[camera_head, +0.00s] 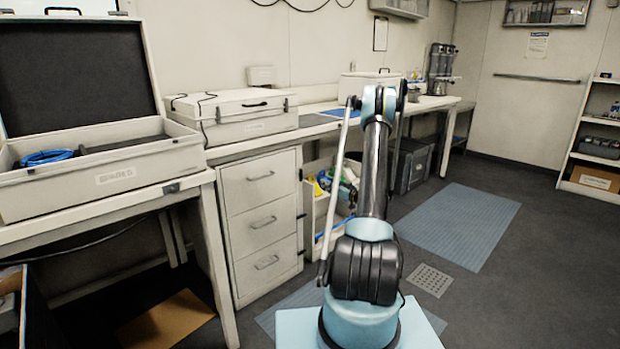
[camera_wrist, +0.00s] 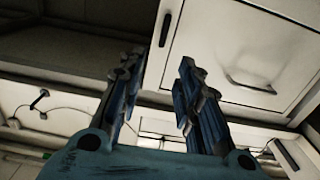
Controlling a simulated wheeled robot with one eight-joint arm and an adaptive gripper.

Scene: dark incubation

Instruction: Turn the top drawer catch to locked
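The drawer unit stands under the bench in the head view, with the top drawer (camera_head: 258,179) closed. In the wrist view a pale drawer front (camera_wrist: 238,50) with a bow handle (camera_wrist: 250,84) fills the upper right. A short dark bar (camera_wrist: 165,30) lies along its left edge, roughly in line with the drawer's side; it may be the catch, but its setting is unclear. My gripper (camera_wrist: 161,62) is open and empty, its two fingers apart below the bar in the picture. I see no contact. In the head view I cannot make out my gripper.
A closed white case (camera_head: 240,112) sits on the bench above the drawers. An open case (camera_head: 100,182) with a blue coil is at left. An open-fronted bin (camera_head: 318,212) with coloured items stands right of the drawer unit. Floor at right is mostly clear.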

